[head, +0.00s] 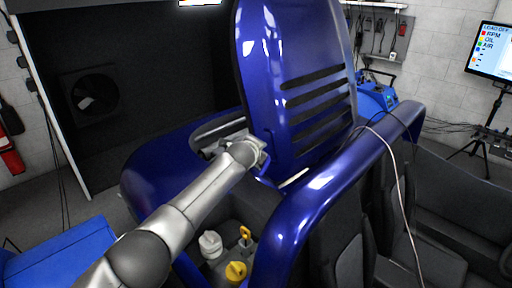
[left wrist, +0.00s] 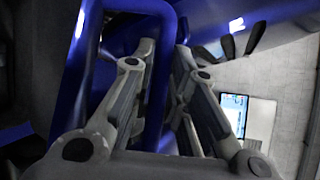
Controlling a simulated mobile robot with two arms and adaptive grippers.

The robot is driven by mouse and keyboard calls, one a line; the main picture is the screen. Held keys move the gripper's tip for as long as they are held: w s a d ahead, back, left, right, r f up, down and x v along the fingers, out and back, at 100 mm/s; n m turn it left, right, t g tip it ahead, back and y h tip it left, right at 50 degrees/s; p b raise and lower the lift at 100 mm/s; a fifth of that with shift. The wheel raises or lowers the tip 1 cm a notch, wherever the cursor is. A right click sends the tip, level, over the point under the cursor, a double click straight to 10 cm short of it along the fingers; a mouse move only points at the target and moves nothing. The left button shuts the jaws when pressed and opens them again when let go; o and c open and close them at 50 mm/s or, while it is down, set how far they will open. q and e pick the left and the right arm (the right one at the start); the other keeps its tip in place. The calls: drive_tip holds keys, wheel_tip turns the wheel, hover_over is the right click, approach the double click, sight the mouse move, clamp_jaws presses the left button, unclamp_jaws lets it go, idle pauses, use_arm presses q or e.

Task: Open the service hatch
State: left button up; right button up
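The service hatch (head: 300,85), a glossy blue panel with several dark slots, stands raised and steeply tilted above the blue vehicle body. My left gripper (head: 254,148) is at its lower left edge in the head view. In the left wrist view, the fingers of my left gripper (left wrist: 165,55) are drawn in close on both sides of the hatch's blue rim (left wrist: 166,85). They look shut on it, though the exact contact is partly hidden. Below the hatch, the open bay shows a white cap (head: 210,244), a yellow cap (head: 236,271) and a yellow handle (head: 245,233). My right gripper is not in view.
A blue roll bar (head: 330,185) runs close to the right of the bay, with dark seats (head: 435,260) beyond it. A thin cable (head: 402,190) hangs over the bar. A screen (head: 490,50) on a tripod stands at the right. A blue object (head: 65,250) is at lower left.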

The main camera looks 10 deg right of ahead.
use_arm(q)
drive_tip(key=shift+o, duration=1.3)
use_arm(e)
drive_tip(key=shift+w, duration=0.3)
use_arm(q)
drive_tip(key=shift+v, duration=1.25)
drive_tip(key=v, duration=0.9)
drive_tip(key=shift+s, duration=0.2)
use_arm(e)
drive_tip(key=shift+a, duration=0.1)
use_arm(q)
drive_tip(key=shift+a+r, duration=0.1)
